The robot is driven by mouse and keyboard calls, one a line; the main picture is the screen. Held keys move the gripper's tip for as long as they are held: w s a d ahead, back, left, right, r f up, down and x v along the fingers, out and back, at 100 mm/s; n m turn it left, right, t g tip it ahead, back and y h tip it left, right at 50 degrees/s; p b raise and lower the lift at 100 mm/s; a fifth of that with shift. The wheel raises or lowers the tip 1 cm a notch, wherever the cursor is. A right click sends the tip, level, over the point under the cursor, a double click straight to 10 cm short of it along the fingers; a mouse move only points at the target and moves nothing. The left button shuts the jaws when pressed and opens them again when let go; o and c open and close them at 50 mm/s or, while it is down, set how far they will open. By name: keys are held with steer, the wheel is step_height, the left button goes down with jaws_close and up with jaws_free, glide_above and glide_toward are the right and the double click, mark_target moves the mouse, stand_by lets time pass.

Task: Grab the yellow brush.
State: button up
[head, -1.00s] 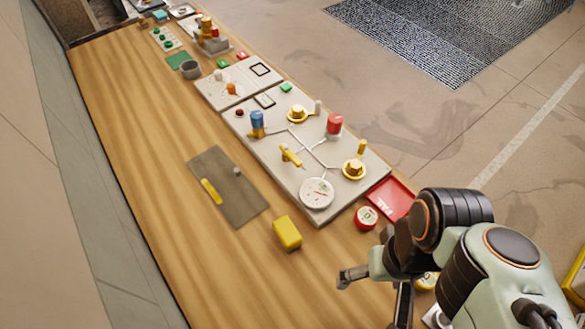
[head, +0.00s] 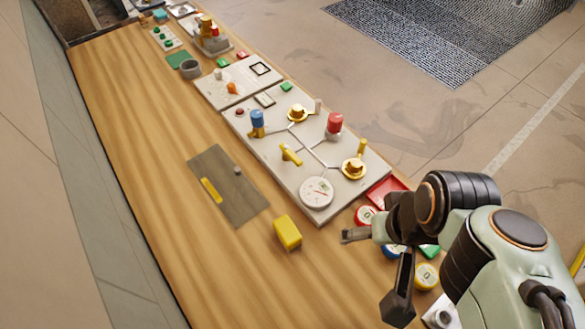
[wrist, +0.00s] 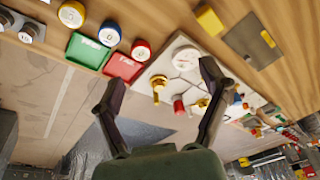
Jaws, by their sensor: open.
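A yellow block (head: 288,233) lies on the wooden bench, left of my gripper (head: 372,272). A thin yellow bar (head: 211,190) lies on a dark grey plate (head: 238,205) farther left. I cannot tell for sure which of these is the yellow brush; no bristles show. In the wrist view the yellow block (wrist: 209,21) is at the top, beyond the right fingertip, with the grey plate (wrist: 243,37) right of it. My gripper (wrist: 162,72) is open and empty, apart from both yellow things.
A pale valve panel (head: 290,185) with a gauge (head: 316,192), yellow and red knobs and a blue one stands behind the block. A red tray (head: 388,189) and several round labelled weights or caps (head: 426,276) sit near my arm. Bare wood surrounds the block.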

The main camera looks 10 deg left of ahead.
steer(key=w+a+n+t, duration=0.1)
steer(key=w, duration=0.6)
steer(key=n+g, duration=0.1)
steer(key=n, duration=0.2)
glide_above(287, 229)
steer(key=w+d, duration=0.4)
steer(key=s+d+f+x, duration=0.1)
steer(key=s+x, duration=0.2)
steer(key=x, duration=0.9)
steer(key=s+a+f+g, duration=0.1)
steer(key=f, duration=0.1)
steer(key=s+a+f+n, duration=0.1)
steer(key=f, duration=0.1)
steer(key=s+a+f+n+g, duration=0.1)
steer(key=a+f, duration=0.1)
steer(key=f, duration=0.1)
steer(key=shift+s+g+h, duration=0.3)
steer(key=shift+s+h, duration=0.1)
step_height(287, 229, down, 6)
steer(key=shift+f, duration=0.2)
steer(key=c, duration=1.3)
